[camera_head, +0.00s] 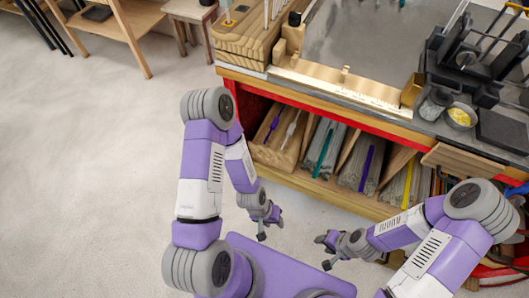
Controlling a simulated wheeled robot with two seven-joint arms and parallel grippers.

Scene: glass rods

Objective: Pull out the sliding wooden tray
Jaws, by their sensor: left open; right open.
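A wooden board (462,160) juts out under the right part of the bench top; it looks like the sliding tray, though I cannot tell for sure. Below the bench top, wooden compartments hold bundles of glass rods (361,165). My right gripper (323,252) is open and empty, in front of the bench, below and left of the board. Neither gripper touches the bench. My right forearm hides part of the lower right compartments.
The bench top (350,45) carries a wooden rod block (245,38), a black metal device (470,60) and a small bowl (460,117) with yellow contents. A wooden shelf (110,30) and a stool (190,12) stand at the back left. The floor at left is clear.

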